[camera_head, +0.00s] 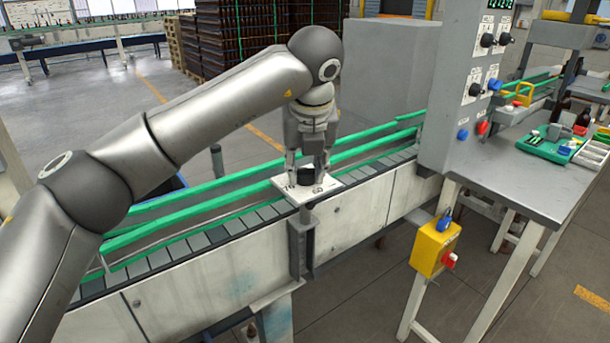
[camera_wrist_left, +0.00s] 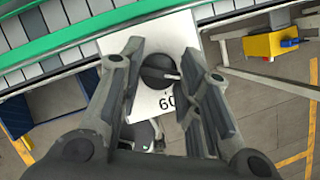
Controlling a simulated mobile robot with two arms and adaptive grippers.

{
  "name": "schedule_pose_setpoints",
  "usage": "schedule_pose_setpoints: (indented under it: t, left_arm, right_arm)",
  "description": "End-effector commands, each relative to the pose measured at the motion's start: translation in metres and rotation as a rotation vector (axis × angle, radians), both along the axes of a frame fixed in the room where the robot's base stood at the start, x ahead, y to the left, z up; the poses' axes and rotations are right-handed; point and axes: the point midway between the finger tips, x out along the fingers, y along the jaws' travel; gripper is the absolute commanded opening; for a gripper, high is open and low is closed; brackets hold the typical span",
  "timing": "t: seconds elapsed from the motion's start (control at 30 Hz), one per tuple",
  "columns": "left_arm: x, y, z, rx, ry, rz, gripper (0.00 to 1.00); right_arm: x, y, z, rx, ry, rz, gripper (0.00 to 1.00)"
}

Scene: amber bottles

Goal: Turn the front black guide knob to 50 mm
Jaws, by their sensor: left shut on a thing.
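The front black guide knob (camera_head: 306,175) sits on a white scale plate (camera_head: 290,191) at the near side of the conveyor. In the left wrist view the knob (camera_wrist_left: 158,71) has a light pointer line toward the right, and the plate (camera_wrist_left: 147,104) shows a printed 60 below it. My left gripper (camera_head: 308,172) comes down from above with its fingers on either side of the knob, shut on it. In the left wrist view the fingers (camera_wrist_left: 160,76) flank the knob. The fingers hide part of the plate's markings. My right gripper is not in view.
Green guide rails (camera_head: 230,184) run along the slatted conveyor. A grey control panel (camera_head: 460,90) with black knobs and coloured buttons stands to the right, beside a metal table (camera_head: 520,175). A yellow switch box (camera_head: 434,246) hangs below it.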

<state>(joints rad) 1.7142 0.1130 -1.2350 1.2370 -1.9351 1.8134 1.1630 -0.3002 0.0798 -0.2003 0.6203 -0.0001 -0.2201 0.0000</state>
Motion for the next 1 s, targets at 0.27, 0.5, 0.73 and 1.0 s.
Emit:
schedule_pose_setpoints:
  t: [0.27, 0.5, 0.73, 1.0]
  left_arm:
    - [0.001, -0.002, 0.001, 0.0, -0.004, 0.241, 0.08]
    - [0.001, -0.002, 0.001, -0.001, -0.003, 0.392, 0.08]
    - [0.001, -0.002, 0.001, -0.002, -0.002, 0.472, 0.08]
    - [0.002, -0.002, 0.001, -0.002, -0.003, 0.5, 0.08]
  right_arm:
    - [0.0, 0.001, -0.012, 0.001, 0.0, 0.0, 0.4]
    - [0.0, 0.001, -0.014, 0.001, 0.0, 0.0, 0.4]
    - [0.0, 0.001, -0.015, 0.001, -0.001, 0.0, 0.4]
    - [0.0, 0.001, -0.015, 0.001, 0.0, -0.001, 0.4]
